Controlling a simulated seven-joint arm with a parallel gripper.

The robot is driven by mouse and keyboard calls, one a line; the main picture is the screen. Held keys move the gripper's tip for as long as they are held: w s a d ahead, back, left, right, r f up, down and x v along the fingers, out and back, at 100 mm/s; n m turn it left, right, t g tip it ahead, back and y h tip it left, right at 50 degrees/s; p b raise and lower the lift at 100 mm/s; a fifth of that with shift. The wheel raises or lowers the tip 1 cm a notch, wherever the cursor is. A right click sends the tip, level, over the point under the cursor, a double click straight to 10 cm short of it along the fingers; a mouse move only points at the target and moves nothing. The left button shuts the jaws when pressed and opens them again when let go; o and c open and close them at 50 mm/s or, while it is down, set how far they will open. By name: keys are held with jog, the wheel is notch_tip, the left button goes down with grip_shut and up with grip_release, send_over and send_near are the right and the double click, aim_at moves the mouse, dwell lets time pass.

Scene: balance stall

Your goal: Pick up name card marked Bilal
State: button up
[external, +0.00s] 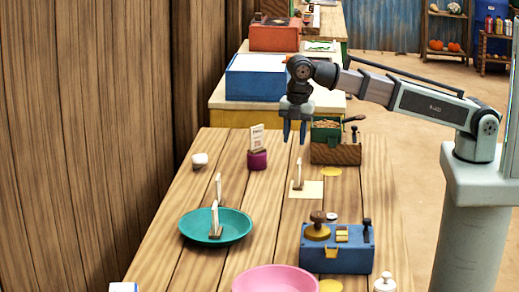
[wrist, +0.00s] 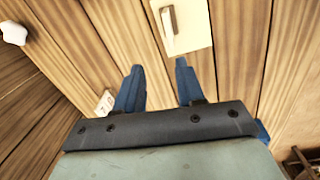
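Several upright name cards stand on the wooden table; I cannot read Bilal on any of them. One card (external: 298,173) stands on a cream square (external: 310,192); the wrist view shows this card from above (wrist: 168,25). Two cards, the rear (external: 218,187) and the front (external: 214,218), stand at the teal dish (external: 243,232). A taller printed card (external: 257,138) stands in a purple holder (external: 257,161). My gripper (external: 294,142) is open and empty, pointing down above the table, behind the cream square; its two blue fingers (wrist: 158,70) are apart in the wrist view.
A green-and-wood box (external: 336,153) stands just right of my gripper. A blue box with knobs (external: 338,250), a pink dish (external: 275,280) and a white knob-like piece (external: 385,283) are at the front. A small white object (external: 199,160) sits at the left edge.

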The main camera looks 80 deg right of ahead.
aim_at(299, 175)
jog(key=shift+s+d+n, duration=0.4)
jog(key=shift+s+d, duration=0.25)
jog(key=shift+d, duration=0.2)
jog(key=shift+s+d+f+g, duration=0.1)
jog(key=shift+f+g, duration=0.1)
jog(key=shift+g, duration=0.1)
jog(key=shift+d+f, duration=0.1)
jog(key=shift+f, duration=6.6)
jog(key=shift+c, duration=0.4)
jog(key=c, duration=0.6)
